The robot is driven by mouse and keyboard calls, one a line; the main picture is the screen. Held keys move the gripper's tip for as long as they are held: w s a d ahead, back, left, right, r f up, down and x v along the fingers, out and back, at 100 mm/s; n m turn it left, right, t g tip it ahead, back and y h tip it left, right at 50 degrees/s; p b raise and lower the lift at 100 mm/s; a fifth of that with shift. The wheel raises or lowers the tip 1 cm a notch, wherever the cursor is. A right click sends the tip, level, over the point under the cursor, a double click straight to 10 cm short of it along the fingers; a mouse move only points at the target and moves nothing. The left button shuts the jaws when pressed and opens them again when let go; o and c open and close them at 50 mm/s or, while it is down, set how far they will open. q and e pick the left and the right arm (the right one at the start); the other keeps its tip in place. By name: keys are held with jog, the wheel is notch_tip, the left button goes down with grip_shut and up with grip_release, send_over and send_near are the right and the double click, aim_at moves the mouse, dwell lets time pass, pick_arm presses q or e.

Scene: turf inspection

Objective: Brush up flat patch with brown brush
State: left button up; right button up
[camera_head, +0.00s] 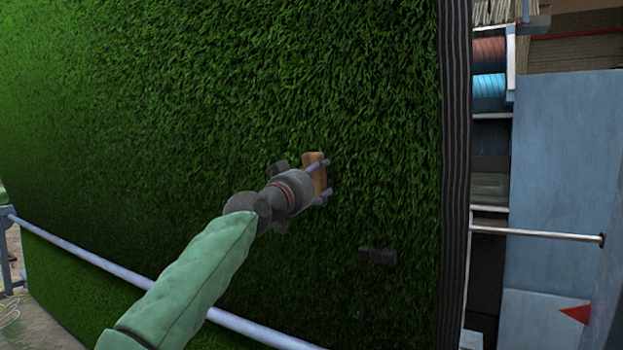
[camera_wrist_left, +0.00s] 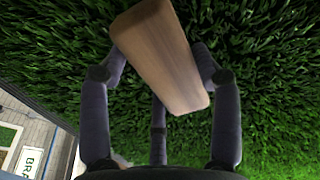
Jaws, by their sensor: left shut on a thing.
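The turf (camera_head: 220,90) hangs as a large upright green sheet filling most of the head view. My left gripper (camera_head: 322,179) is shut on the brown brush (camera_head: 314,172), right of the middle of the turf. In the left wrist view the brush's wooden back (camera_wrist_left: 160,55) lies between the fingers of the gripper (camera_wrist_left: 165,75), with turf right behind it. The brush's bristles are hidden, and I cannot tell if they touch the turf. A flat patch does not stand out clearly; the pile looks darker toward the lower right. My right gripper is not in view.
A small dark block (camera_head: 377,256) sits against the turf below and right of the brush. A pale bar (camera_head: 255,328) crosses the lower turf. A striped dark edge (camera_head: 455,150) bounds the turf at right, beside shelving with rolls (camera_head: 488,86) and a blue-grey panel (camera_head: 560,150).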

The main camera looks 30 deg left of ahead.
pick_arm(q)
jog(key=shift+s+d+p, duration=0.1)
jog(key=shift+d+p, duration=0.5)
jog(key=shift+d, duration=0.45)
jog(key=shift+d+r+p, duration=0.1)
jog(key=shift+d+p, duration=0.5)
jog(key=shift+p, duration=0.1)
jog(key=shift+s+d+p, duration=0.1)
jog(key=shift+d+p, duration=0.2)
jog(key=shift+d, duration=0.15)
jog(key=shift+d, duration=0.15)
jog(key=shift+d, duration=0.8)
jog(key=shift+d+f+b, duration=0.25)
jog(key=shift+d+b, duration=0.65)
jog(key=shift+b, duration=0.25)
jog(key=shift+s+d, duration=0.1)
jog(key=shift+d, duration=0.05)
